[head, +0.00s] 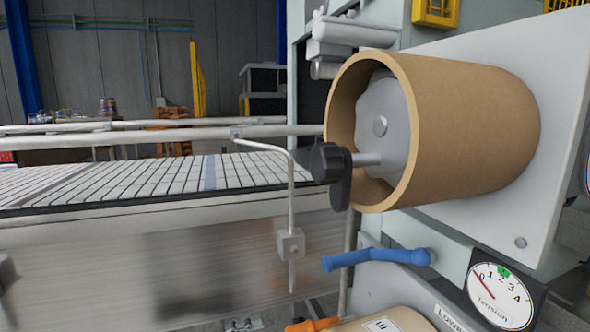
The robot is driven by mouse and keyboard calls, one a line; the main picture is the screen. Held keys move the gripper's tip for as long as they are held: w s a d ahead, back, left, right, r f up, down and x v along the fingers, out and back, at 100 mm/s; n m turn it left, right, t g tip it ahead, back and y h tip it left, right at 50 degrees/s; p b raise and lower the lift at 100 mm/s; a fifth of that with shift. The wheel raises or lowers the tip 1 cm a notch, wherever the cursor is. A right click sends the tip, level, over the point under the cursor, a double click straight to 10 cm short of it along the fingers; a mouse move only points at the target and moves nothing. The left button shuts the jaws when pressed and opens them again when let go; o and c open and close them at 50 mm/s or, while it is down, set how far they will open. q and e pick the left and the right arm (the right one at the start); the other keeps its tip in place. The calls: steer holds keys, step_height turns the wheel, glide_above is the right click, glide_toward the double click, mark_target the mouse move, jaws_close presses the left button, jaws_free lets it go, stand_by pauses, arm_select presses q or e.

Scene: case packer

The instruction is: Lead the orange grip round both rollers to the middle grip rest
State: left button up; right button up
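An orange piece (312,324), which looks like the orange grip, shows at the bottom edge, mostly cut off, beside a lower brown roll (395,322) with a white label. Two pale grey cylinders (352,32) stick out at the top left of the machine; I cannot tell whether they are the rollers of the task. A blue handle (375,258) points left below the big roll. I cannot make out the middle grip rest. Neither of my grippers is in view.
A large brown roll (465,125) sits on a grey hub with a black knob (330,168) in front. A bent metal rod (291,200) stands left of it. A tension gauge (500,295) is lower right. A slatted conveyor (140,180) runs on the left.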

mark_target(298, 327)
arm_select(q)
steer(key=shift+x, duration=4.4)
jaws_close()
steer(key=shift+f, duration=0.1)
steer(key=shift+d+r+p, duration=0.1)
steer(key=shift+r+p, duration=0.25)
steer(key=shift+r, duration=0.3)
